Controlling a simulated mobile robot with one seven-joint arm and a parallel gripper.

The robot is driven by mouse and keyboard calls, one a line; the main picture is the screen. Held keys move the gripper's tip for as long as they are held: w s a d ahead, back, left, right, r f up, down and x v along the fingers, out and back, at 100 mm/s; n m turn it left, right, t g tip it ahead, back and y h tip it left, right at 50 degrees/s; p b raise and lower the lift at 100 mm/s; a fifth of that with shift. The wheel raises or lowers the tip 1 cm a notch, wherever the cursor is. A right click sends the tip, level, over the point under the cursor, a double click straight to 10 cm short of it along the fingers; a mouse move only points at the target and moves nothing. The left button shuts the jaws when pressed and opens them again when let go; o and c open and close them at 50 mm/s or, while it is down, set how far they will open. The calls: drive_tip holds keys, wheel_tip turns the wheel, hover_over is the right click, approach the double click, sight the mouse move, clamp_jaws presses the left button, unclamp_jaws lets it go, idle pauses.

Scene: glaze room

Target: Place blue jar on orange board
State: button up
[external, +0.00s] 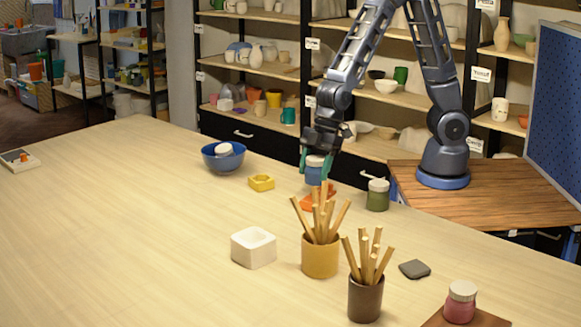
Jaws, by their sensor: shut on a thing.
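The blue jar (314,176) has a pale lid and is upright between the green-tipped fingers of my gripper (315,163). My gripper points down and is shut on the jar near its lid. The orange board (307,203) lies on the table just under the jar, partly hidden behind wooden sticks. The jar's base is partly covered by the sticks, so I cannot tell whether it touches the board.
A green jar (377,195) stands close to the right. A yellow holder (320,257) and a brown holder (365,299) with sticks stand in front. A blue bowl (222,161), yellow block (261,183) and white square dish (253,249) are left. The table's left is mostly clear.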

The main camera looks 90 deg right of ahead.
sight(314, 182)
drive_tip(key=shift+f, duration=2.3)
drive_tip(key=shift+f, duration=0.1)
drive_tip(key=o, duration=1.1)
drive_tip(key=shift+v, duration=6.1)
